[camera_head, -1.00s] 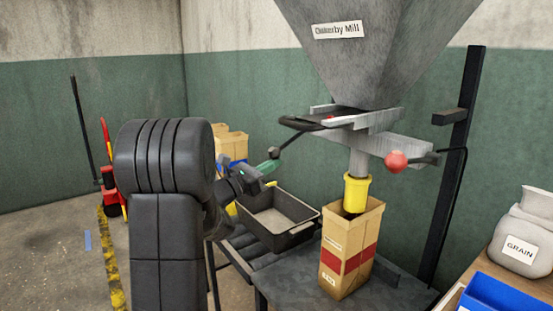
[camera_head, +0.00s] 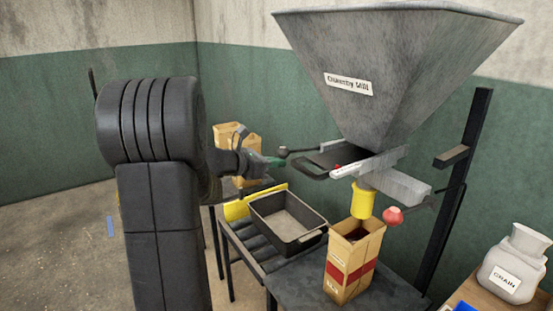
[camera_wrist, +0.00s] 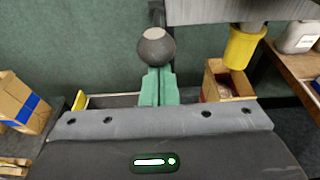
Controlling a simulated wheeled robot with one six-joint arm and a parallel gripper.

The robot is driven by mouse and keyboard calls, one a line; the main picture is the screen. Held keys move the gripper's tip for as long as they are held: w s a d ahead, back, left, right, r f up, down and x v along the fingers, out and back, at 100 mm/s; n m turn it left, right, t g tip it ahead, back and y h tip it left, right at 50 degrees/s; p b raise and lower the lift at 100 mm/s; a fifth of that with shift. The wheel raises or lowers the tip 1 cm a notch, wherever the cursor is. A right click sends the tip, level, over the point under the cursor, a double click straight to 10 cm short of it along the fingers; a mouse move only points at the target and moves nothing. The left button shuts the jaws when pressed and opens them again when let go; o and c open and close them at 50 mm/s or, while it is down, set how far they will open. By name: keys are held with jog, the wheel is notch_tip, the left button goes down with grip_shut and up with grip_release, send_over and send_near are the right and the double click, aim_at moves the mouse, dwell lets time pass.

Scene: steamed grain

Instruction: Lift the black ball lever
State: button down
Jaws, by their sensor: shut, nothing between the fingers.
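The black ball lever (camera_head: 283,152) is a dark round knob on a thin rod at the left side of the mill, under the hopper. Its ball (camera_wrist: 156,47) shows whole in the wrist view, straight ahead of my fingertips. My gripper (camera_head: 276,161) has green fingers pressed together, with nothing between them. In the wrist view the fingers (camera_wrist: 158,82) end just below the ball in the picture. I cannot tell whether they touch it.
A red ball lever (camera_head: 392,216) sits right of the yellow spout (camera_head: 363,203). An open paper bag (camera_head: 342,276) stands beneath the spout. A dark tray (camera_head: 316,241) lies on rollers below my gripper. The grey hopper (camera_head: 405,65) overhangs on the right.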

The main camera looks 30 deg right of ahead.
jog(key=shift+r+p, duration=0.55)
jog(key=shift+r, duration=0.25)
jog(key=shift+w+r, duration=0.1)
jog(key=shift+r, duration=0.25)
jog(key=f+v, duration=0.1)
jog(key=v, duration=1.2)
jog(key=shift+a, duration=0.4)
jog(key=shift+d+f, duration=0.1)
jog(key=shift+d, duration=0.05)
jog(key=s+x, duration=0.1)
jog(key=x, duration=0.9)
jog(key=shift+w+d, duration=0.3)
jog(key=shift+w, duration=0.15)
jog(key=shift+s, duration=0.1)
